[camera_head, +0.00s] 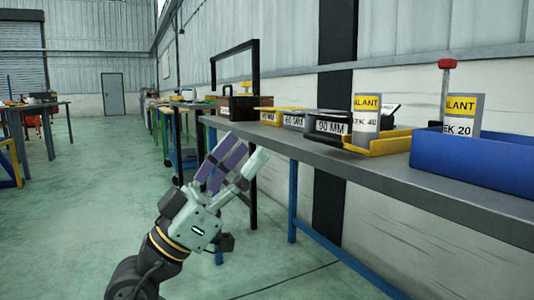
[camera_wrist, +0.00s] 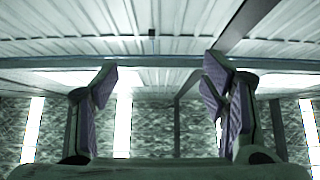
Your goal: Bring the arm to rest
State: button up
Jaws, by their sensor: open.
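My gripper (camera_head: 232,160) is raised in front of the left part of the long grey workbench (camera_head: 400,175) in the head view. Its two fingers point up and to the right, and purple pads show on their inner faces. In the wrist view my gripper (camera_wrist: 160,85) is open, with a wide empty gap between the fingers. Only wall and roof panels show behind the gap. My arm comes up from the lower left of the head view. Whether the gripper touches the bench edge cannot be told.
On the bench stand a blue bin (camera_head: 475,160), a yellow tray (camera_head: 375,143), a black box marked 90 MM (camera_head: 333,126), sealant packs (camera_head: 366,112) and a brown case (camera_head: 238,107). The green floor (camera_head: 90,200) at left is clear. Another table (camera_head: 35,108) stands far left.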

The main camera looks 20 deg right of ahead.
jog(key=shift+a, duration=0.25)
